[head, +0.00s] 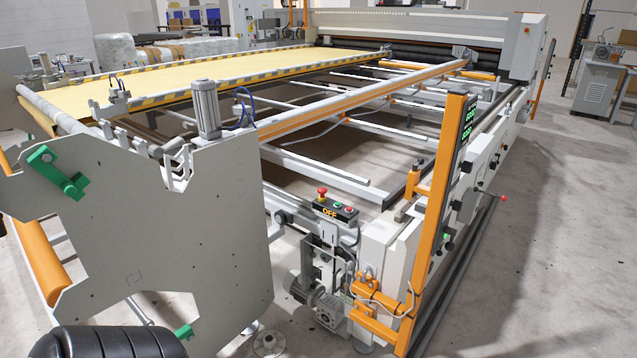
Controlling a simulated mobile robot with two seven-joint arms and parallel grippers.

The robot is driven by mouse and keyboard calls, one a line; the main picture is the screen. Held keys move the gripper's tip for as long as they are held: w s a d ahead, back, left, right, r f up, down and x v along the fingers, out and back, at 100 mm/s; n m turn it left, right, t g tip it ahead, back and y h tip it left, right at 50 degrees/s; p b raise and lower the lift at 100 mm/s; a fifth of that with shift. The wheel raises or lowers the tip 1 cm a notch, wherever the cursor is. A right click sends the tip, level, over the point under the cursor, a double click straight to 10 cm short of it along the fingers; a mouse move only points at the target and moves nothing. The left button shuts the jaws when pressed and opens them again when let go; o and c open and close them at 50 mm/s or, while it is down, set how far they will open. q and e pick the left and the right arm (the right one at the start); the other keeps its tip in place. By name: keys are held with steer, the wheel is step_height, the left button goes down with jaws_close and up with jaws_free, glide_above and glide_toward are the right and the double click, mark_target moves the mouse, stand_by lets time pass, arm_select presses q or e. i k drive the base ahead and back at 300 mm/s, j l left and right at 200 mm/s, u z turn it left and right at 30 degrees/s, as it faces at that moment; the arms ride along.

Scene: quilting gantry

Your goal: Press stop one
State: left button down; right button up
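A small dark control box (339,212) sits on the near end of the quilting machine, a little right of the middle in the head view. A red mushroom-shaped button (321,191) stands up at its left end. A small green button and a small red button (348,209) are on its top, and its front display (329,211) reads "OFF" in orange. No label reading "stop one" can be made out. Neither of my grippers is in view.
A large grey side plate (190,240) with green brackets stands left of the box. An orange upright post (436,205) with green displays rises to its right. A red knob (503,197) sticks out on the machine's right side. Bare concrete floor (560,270) lies at the right.

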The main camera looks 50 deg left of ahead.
mark_target(321, 191)
steer(key=i+j, duration=0.1)
steer(key=j, duration=0.55)
steer(key=i+j, duration=0.1)
steer(key=j, duration=0.6)
steer(key=i+j, duration=0.1)
steer(key=j, duration=0.55)
steer(key=i+j, duration=0.1)
steer(key=j, duration=0.6)
steer(key=z, duration=0.05)
